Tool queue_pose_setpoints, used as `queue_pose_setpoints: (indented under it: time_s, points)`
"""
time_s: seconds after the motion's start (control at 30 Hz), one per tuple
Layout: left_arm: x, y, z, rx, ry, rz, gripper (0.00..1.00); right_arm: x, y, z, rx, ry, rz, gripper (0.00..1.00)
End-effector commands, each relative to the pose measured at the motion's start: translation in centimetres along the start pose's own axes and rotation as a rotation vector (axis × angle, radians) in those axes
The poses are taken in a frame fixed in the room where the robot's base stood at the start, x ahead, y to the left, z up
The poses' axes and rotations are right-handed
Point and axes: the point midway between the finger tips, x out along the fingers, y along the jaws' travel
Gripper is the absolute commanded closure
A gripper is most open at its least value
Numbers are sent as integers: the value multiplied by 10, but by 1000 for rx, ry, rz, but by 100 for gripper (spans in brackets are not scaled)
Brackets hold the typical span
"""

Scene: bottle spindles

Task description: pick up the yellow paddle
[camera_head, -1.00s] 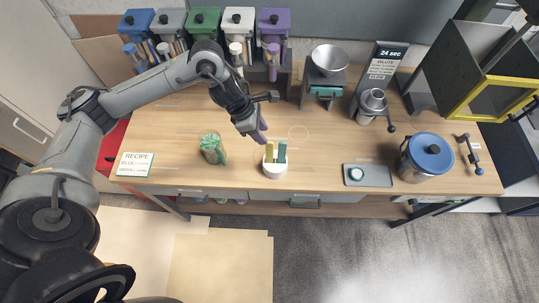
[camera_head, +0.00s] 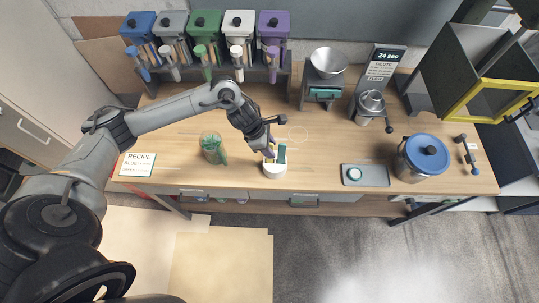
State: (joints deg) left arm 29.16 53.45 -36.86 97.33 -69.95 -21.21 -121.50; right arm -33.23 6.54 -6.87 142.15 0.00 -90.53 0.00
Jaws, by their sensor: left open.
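The white cup (camera_head: 275,170) stands near the front edge of the table. The yellow paddle (camera_head: 268,161) stands in it on the left, mostly covered by my gripper. A teal paddle (camera_head: 282,153) stands in the same cup on the right. My left gripper (camera_head: 269,154) points down over the cup at the yellow paddle's upper part. It is open; whether its fingers touch the paddle is hidden. My right gripper is not in view.
A grey tray (camera_head: 376,176) and a blue-lidded pot (camera_head: 424,157) stand to the right. Colored dispensers (camera_head: 205,24), a scale with a bowl (camera_head: 326,64) and a grinder (camera_head: 371,104) line the back.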

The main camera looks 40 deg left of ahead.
Motion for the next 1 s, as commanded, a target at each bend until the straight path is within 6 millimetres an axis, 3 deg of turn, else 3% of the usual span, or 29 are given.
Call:
queue_pose_setpoints:
  time_s: [0.13, 0.4, 1.0]
  points:
    - [0, 0, 0, 0, 0, 0, 60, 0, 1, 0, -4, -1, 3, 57]
    - [0, 0, 0, 0, 0, 0, 100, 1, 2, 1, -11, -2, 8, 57]
    - [-9, 1, 4, 1, -3, 2, 100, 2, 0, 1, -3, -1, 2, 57]
